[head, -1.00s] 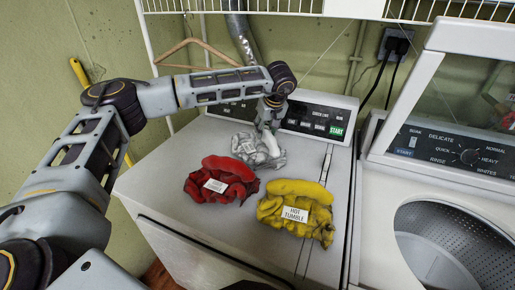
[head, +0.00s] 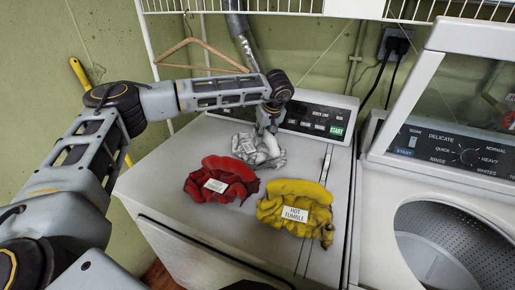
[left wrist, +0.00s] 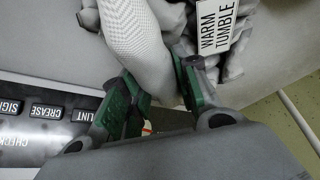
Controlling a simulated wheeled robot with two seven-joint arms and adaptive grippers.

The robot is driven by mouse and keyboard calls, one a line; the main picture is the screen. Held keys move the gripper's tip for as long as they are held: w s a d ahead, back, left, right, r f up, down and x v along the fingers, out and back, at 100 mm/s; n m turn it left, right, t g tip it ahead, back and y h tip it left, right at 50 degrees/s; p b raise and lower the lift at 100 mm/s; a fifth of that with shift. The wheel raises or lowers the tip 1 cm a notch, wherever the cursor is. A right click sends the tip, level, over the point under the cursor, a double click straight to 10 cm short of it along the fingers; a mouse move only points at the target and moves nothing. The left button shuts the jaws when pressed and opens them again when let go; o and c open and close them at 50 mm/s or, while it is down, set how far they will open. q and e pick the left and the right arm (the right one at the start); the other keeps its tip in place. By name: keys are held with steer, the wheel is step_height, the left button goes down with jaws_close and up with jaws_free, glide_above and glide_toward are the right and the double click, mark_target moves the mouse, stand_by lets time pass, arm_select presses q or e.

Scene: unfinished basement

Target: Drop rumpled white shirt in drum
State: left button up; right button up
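The rumpled white shirt (head: 259,150) lies on the dryer top, towards its control panel. It carries a label that reads WARM TUMBLE in the left wrist view. My left gripper (head: 268,127) points down at the right part of the shirt. In the left wrist view my left gripper (left wrist: 158,92) has its green fingers drawn in on both sides of a thick fold of the white shirt (left wrist: 143,40), pressed against it. The shirt still rests on the dryer. The drum (head: 450,245) is the open perforated metal tub in the washer at right. My right gripper is not in view.
A red garment (head: 222,180) and a yellow garment (head: 295,207) labelled HOT TUMBLE lie in front of the shirt on the dryer (head: 165,205). The washer's raised lid (head: 450,90) stands at right. A wire shelf (head: 300,8) and a hanger are at the back.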

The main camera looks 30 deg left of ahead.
arm_select(q)
jaws_close()
steer(key=shift+r, duration=0.1)
steer(key=shift+r, duration=4.9)
steer(key=shift+d, duration=0.1)
